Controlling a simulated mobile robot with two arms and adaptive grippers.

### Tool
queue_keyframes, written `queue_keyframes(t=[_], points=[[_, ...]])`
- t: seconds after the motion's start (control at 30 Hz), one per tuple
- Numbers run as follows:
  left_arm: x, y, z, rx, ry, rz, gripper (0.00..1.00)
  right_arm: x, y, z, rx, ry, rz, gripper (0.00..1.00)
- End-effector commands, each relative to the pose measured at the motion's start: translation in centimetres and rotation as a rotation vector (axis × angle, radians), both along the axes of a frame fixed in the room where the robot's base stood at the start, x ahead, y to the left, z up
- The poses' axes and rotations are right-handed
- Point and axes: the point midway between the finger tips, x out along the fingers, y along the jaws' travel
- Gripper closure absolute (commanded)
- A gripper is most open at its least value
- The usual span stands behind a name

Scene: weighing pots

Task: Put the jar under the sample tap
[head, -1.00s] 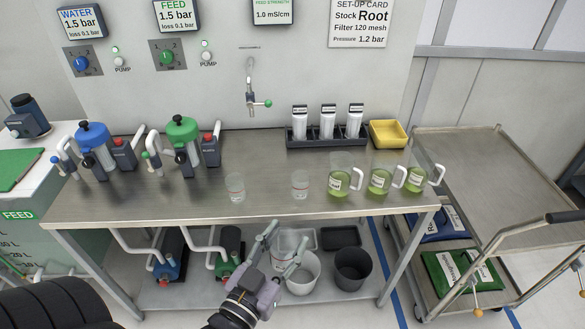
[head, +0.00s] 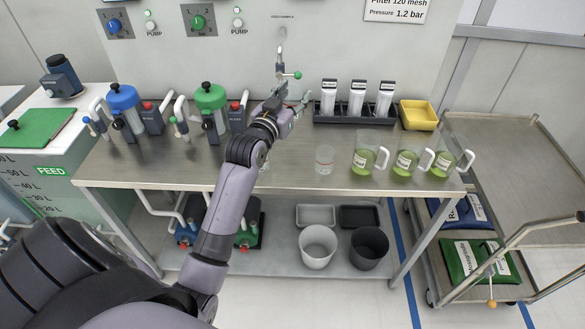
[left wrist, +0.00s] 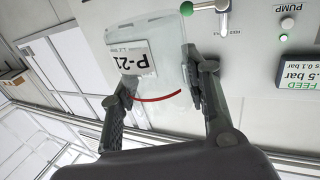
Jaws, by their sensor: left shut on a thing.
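My left gripper (head: 297,103) is raised over the back of the bench, just below the sample tap (head: 281,64) with its green-knobbed lever. In the left wrist view its two fingers (left wrist: 165,95) are shut on a clear jar (left wrist: 170,62) with a white P-21 label and a red line. In the head view the gripper mostly hides this jar. The tap's lever (left wrist: 204,7) shows close beside the jar in the wrist view; I cannot tell whether the jar is directly beneath the spout. My right gripper is out of view.
Another clear jar (head: 325,160) stands on the bench (head: 300,182); one more is mostly behind my arm. Several green-filled jugs (head: 367,155) stand to the right. A dark rack with white bottles (head: 356,100) and a yellow tray (head: 418,114) are behind. Pump units (head: 211,108) stand left.

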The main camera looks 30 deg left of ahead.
Motion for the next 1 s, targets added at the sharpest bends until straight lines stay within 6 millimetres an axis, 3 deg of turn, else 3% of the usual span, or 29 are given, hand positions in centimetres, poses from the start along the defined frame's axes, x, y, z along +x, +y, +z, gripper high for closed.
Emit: queue_keyframes(t=[0.27, 0.37, 0.8, 1.0], points=[[0.0, 0.0, -0.1, 0.000, 0.000, 0.000, 0.78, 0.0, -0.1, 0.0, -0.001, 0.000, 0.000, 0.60], [0.0, 0.0, -1.2, -0.001, 0.004, -0.001, 0.78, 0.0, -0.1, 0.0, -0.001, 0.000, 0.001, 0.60], [-0.1, 0.0, -12.3, 0.002, 0.005, 0.000, 0.78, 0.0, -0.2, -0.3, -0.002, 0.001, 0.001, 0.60], [0.0, 0.0, -15.0, 0.002, 0.001, -0.001, 0.78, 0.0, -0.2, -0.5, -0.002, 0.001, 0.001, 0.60]])
